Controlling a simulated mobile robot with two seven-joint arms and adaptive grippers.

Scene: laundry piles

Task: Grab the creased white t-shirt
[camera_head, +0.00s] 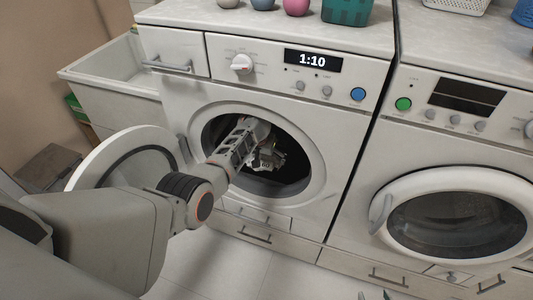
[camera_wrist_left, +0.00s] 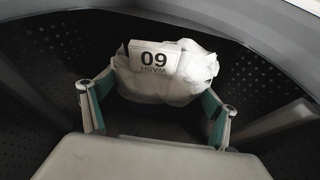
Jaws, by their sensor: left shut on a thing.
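My left gripper (camera_head: 267,158) is inside the drum of the left washing machine (camera_head: 190,103), reaching through its open round door. In the left wrist view the left gripper (camera_wrist_left: 160,86) has its teal-padded fingers on either side of a crumpled white cloth (camera_wrist_left: 145,88), shut on it. This looks like the creased white t-shirt; a white tag with "60 WASH" upside down lies on it. In the head view the shirt is mostly hidden by the gripper and the dark drum. Two teal-edged tips of my right gripper (camera_head: 374,295) show apart at the bottom edge, with floor between them.
The open washer door (camera_head: 110,155) stands to the left of my forearm. The drum's perforated dark wall (camera_wrist_left: 265,80) and rim surround the gripper. A second washer (camera_head: 440,160) with a shut door stands at the right. Tiled floor (camera_head: 225,270) is clear in front.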

